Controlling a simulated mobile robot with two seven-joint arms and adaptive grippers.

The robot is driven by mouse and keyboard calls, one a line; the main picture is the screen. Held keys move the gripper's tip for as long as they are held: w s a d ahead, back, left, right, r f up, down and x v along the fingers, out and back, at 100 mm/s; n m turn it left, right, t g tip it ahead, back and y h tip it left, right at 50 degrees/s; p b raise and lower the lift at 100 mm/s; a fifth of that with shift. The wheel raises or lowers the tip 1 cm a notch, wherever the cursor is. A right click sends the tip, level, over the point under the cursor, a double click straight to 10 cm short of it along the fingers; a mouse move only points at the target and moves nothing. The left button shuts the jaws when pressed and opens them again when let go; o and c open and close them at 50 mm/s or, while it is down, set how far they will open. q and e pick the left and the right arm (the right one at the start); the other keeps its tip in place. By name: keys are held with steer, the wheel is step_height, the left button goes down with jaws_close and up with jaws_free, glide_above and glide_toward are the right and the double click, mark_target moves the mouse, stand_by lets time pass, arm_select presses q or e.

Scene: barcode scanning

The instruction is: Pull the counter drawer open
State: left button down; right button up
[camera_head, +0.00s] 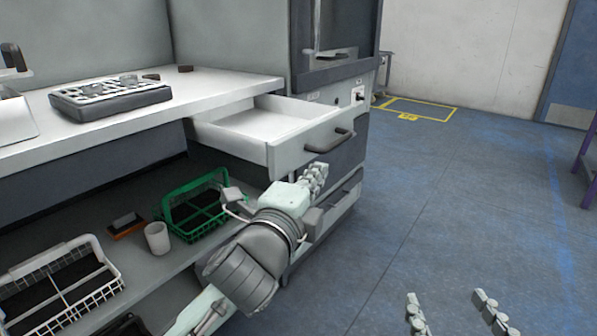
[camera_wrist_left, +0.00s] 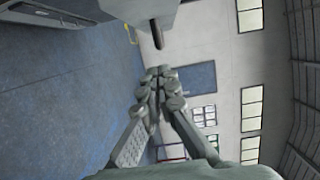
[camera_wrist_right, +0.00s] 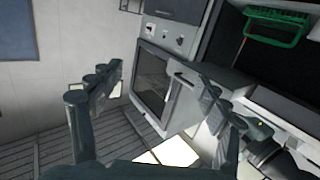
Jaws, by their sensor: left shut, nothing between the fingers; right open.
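The white counter drawer (camera_head: 266,128) stands pulled out from under the counter, with its empty inside showing. Its dark bar handle (camera_head: 332,142) is on the front face. My left gripper (camera_head: 318,176) is shut and empty, just below the handle and apart from it. In the left wrist view the closed fingertips (camera_wrist_left: 162,76) point toward the handle (camera_wrist_left: 157,34), with a gap between. My right gripper (camera_head: 451,300) is open and empty over the floor, low at the right. In the right wrist view its spread fingers (camera_wrist_right: 160,78) show nothing between them.
A lower closed drawer with a handle (camera_head: 347,184) is beside my left gripper. A green basket (camera_head: 163,207), a white cup (camera_head: 157,238) and a white wire basket (camera_head: 95,242) stand on the lower shelf. A grey tray (camera_head: 110,105) lies on the counter.

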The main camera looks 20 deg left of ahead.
mark_target(271, 164)
arm_select(q)
steer(key=shift+w+a, duration=0.3)
steer(key=shift+a, duration=0.3)
steer(key=shift+w+a, duration=0.3)
steer(key=shift+a, duration=0.35)
steer(key=shift+w+a, duration=0.3)
steer(key=shift+a, duration=0.3)
arm_select(e)
steer(key=shift+s+a+r+t+y, duration=0.15)
steer(key=shift+a+r+t, duration=0.1)
steer(key=shift+r, duration=0.3)
steer(key=shift+w+a+r+t+y, duration=0.15)
steer(key=shift+a+r+t, duration=0.1)
steer(key=shift+r, duration=0.3)
steer(key=shift+s, duration=0.1)
